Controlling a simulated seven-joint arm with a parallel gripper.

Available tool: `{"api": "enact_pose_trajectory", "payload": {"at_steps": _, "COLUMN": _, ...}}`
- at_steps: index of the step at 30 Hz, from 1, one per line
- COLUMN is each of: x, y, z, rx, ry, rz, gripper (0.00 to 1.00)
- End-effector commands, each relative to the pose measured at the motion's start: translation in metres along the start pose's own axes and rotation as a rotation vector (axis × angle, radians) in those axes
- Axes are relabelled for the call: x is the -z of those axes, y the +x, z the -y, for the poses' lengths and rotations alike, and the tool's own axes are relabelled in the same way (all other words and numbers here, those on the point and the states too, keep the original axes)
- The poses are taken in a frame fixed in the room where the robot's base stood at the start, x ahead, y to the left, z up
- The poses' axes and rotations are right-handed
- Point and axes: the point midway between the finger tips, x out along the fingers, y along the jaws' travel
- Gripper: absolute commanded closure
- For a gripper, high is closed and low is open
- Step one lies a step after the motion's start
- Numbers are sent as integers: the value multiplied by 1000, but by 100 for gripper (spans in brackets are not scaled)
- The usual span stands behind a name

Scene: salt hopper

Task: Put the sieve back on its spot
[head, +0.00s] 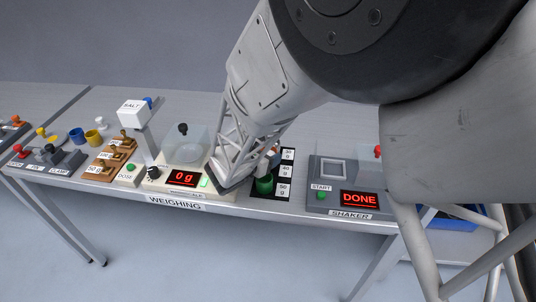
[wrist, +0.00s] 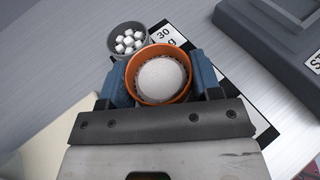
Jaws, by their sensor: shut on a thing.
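My gripper (wrist: 161,84) is shut on a round orange cup (wrist: 133,66), with a blue finger on each side. Pale white stuff shows inside the cup. I cannot tell whether the cup rests on the mat or is held just above it. In the head view my gripper (head: 271,158) is low over the black-and-white marked mat (head: 285,183), mostly hidden by my arm. A grey round container (wrist: 128,40) with several white cubes stands beside the orange cup, by the "30 g" label. I cannot tell for certain which thing is the sieve.
A green cup (head: 264,185) stands at the mat's front. The shaker (head: 318,178), reading DONE, is to the right. The weighing station (head: 158,184), reading 0 g, is close on the left. The salt hopper (head: 133,112) and wooden holders (head: 112,158) are further left.

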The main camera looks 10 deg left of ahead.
Motion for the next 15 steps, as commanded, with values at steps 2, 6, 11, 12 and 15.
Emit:
{"api": "enact_pose_trajectory", "payload": {"at_steps": 2, "x": 1, "y": 0, "z": 0, "rx": 0, "ry": 0, "rz": 0, "gripper": 71}}
{"api": "enact_pose_trajectory", "payload": {"at_steps": 6, "x": 4, "y": 1, "z": 0, "rx": 0, "ry": 0, "rz": 0, "gripper": 71}}
{"api": "enact_pose_trajectory", "payload": {"at_steps": 11, "x": 8, "y": 2, "z": 0, "rx": 0, "ry": 0, "rz": 0, "gripper": 71}}
{"api": "enact_pose_trajectory", "payload": {"at_steps": 12, "x": 8, "y": 3, "z": 0, "rx": 0, "ry": -1, "rz": 0, "gripper": 71}}
{"api": "enact_pose_trajectory", "payload": {"at_steps": 15, "x": 11, "y": 4, "z": 0, "rx": 0, "ry": -1, "rz": -1, "gripper": 71}}
